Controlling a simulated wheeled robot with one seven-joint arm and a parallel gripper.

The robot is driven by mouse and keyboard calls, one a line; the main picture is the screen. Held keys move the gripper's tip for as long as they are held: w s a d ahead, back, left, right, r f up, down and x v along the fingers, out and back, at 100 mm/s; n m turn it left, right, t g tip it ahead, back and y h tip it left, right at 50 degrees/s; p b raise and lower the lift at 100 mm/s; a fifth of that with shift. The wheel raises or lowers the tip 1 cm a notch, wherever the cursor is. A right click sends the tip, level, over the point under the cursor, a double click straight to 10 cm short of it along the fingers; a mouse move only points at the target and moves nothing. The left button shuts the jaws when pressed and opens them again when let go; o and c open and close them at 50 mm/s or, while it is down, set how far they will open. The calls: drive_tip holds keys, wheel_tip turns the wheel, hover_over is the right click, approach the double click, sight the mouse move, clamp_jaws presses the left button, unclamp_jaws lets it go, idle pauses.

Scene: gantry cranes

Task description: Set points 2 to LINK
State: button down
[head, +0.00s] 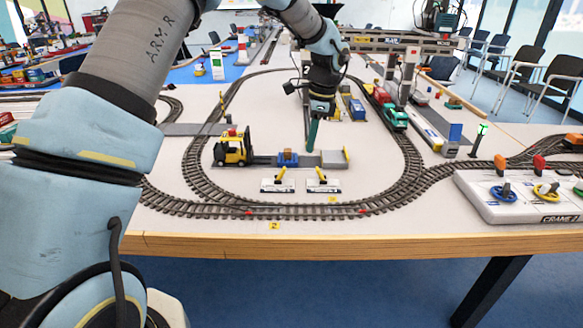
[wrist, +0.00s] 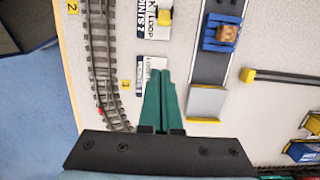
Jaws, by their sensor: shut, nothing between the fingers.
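Two white points plates with yellow-tipped levers lie inside the oval track. The left plate (head: 277,187) reads POINTS 2 in the wrist view (wrist: 152,32), where its top is cut off. Its yellow lever (head: 281,173) leans right in the head view; its handle (wrist: 165,17) is beside the word LOOP in the wrist view. The right plate (head: 323,187) has its lever (head: 320,173) leaning left; in the wrist view my fingers partly cover that plate (wrist: 142,77). My gripper (head: 312,146) has its green fingers (wrist: 161,80) together, empty, above the table behind the plates.
Curved track (head: 310,211) runs in front of the plates. The crane control box (head: 525,195) stands at right.

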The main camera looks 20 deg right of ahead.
sight(281, 174)
drive_tip(key=f, duration=0.3)
drive_tip(key=a+f+p, duration=0.1)
drive_tip(key=f, duration=0.2)
drive_tip(key=f+p, duration=0.1)
drive_tip(key=f, duration=0.2)
drive_tip(key=shift+w+a+f, duration=0.25)
drive_tip(key=shift+w+f, duration=0.05)
drive_tip(key=shift+w+a+r+p, duration=0.25)
drive_tip(key=shift+a+r+p, duration=0.05)
drive_tip(key=shift+a, duration=0.2)
drive_tip(key=shift+w+a+r+p, duration=0.25)
drive_tip(key=shift+a+r, duration=0.05)
drive_tip(key=shift+a, duration=0.2)
drive_tip(key=shift+w+a+r, duration=0.2)
drive_tip(key=shift+w+a, duration=0.05)
drive_tip(key=shift+a, duration=0.35)
